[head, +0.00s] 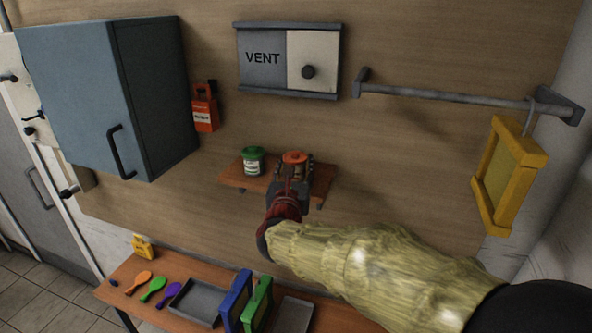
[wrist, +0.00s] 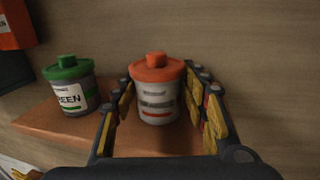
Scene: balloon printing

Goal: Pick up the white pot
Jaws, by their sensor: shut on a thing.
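The white pot (wrist: 158,98) has an orange lid with a knob and stands upright at the small wall shelf. In the head view only its orange lid (head: 294,157) shows clearly, with my gripper in front of its body. My gripper (wrist: 162,112) has its fingers on both sides of the pot and is shut on it. In the head view my gripper (head: 292,178) is at the right part of the shelf. I cannot tell whether the pot's base touches the shelf.
A green-lidded pot (wrist: 70,88) stands to the left on the wooden shelf (head: 232,176). A blue cabinet (head: 85,95) hangs at left, a vent panel (head: 262,60) above, and a rail (head: 440,94) at right with a yellow frame (head: 490,195). A lower table (head: 135,285) holds paddles, trays and frames.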

